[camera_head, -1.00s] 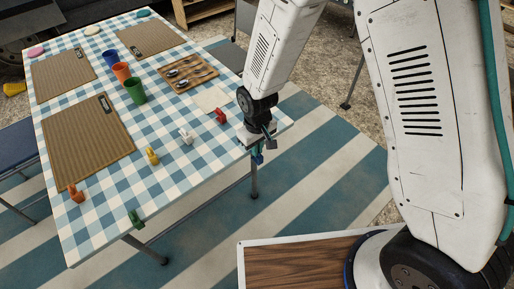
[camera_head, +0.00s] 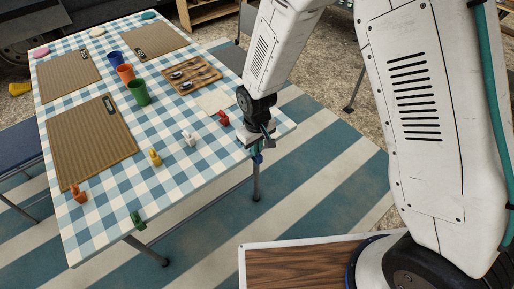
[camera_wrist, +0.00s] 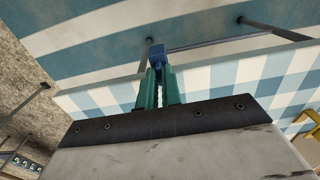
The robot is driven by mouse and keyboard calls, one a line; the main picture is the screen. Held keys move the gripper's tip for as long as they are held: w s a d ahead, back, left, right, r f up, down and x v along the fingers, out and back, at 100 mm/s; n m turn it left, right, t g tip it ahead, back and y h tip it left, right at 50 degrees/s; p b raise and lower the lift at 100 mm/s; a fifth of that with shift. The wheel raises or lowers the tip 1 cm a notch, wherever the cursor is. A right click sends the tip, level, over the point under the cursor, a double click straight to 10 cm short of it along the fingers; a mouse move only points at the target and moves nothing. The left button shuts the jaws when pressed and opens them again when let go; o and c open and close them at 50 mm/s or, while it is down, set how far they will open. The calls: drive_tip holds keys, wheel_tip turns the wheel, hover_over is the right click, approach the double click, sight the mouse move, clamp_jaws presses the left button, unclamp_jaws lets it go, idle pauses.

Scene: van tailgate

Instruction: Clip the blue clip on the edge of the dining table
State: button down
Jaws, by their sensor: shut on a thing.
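The dining table (camera_head: 184,178) has a blue and white checked cloth. My gripper (camera_head: 257,151) is at the table's near long edge, toward its right corner. In the wrist view its green fingers (camera_wrist: 158,88) are shut on the blue clip (camera_wrist: 157,59), which sticks out past the fingertips. The clip also shows as a small blue patch in the head view (camera_head: 257,158), below my wrist. The clip and fingers overlap the table edge in the wrist view; I cannot tell whether the clip's jaws are around the edge.
A green clip (camera_head: 138,221) sits on the near edge. Red (camera_head: 223,118), white (camera_head: 188,138), yellow (camera_head: 154,157) and orange (camera_head: 79,193) clips stand along the tabletop's near side. Cups, placemats and a cutlery tray (camera_head: 180,75) lie farther in. Table legs (camera_head: 257,180) stand below the edge.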

drive_tip(key=shift+w+a, duration=0.1)
drive_tip(key=shift+w, duration=0.05)
drive_tip(key=shift+w+a, duration=0.2)
drive_tip(key=shift+w, duration=0.1)
drive_tip(key=shift+w+a, duration=0.25)
drive_tip(key=shift+w, duration=0.15)
idle(0.6)
drive_tip(key=shift+w+a, duration=0.2)
drive_tip(key=shift+w, duration=0.1)
idle(0.3)
drive_tip(key=c, duration=1.5)
unclamp_jaws()
